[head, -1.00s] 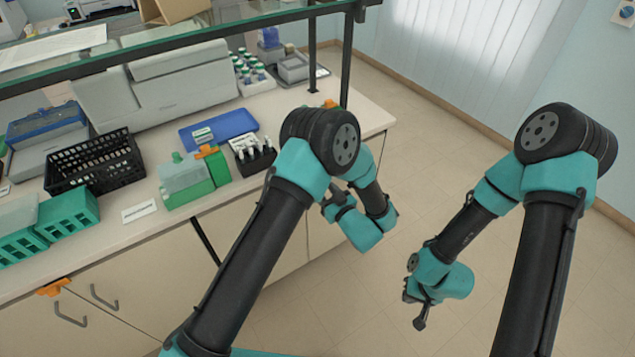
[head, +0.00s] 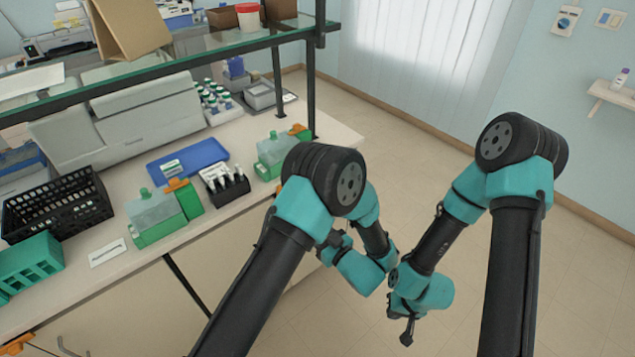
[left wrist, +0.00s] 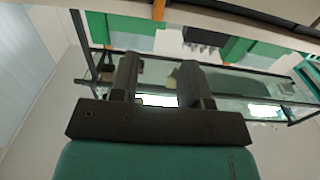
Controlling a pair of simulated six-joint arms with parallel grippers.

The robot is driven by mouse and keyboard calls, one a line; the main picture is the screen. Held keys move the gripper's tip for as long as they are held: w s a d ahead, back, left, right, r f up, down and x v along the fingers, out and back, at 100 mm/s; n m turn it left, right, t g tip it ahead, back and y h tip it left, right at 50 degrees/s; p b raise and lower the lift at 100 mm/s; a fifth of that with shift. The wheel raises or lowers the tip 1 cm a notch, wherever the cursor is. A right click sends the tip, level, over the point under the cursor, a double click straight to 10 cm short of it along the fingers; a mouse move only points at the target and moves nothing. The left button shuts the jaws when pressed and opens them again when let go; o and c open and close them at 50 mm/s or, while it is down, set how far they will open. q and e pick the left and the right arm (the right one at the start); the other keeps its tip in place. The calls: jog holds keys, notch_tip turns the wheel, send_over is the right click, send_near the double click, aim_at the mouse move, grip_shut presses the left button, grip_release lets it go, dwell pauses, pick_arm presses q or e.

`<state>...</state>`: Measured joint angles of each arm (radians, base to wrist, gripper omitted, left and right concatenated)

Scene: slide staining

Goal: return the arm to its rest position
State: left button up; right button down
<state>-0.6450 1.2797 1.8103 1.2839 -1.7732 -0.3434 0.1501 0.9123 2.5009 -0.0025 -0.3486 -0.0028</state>
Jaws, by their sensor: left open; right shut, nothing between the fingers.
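My right arm (head: 510,270) is bent too. My right gripper (head: 407,332) points down over bare floor, shut and empty, beyond the bench's right end. The two wrists appear close together in the head view.
The floor (head: 420,150) to the right is clear.

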pick_arm(q)
jog(key=a+f+m+g+h, duration=0.45)
jog(key=a+f+h, duration=0.6)
jog(key=a, duration=0.55)
jog(key=s+a+f+g+h, duration=0.2)
jog(key=s+a+g, duration=0.2)
jog(key=s, duration=0.5)
jog(key=s+a+f+m+g+h, duration=0.1)
jog(key=s+a+g, duration=0.3)
jog(key=s, duration=0.4)
jog(key=shift+s+f+g+h, duration=0.35)
jog(key=shift+f+h, duration=0.05)
jog(key=shift+h, duration=0.45)
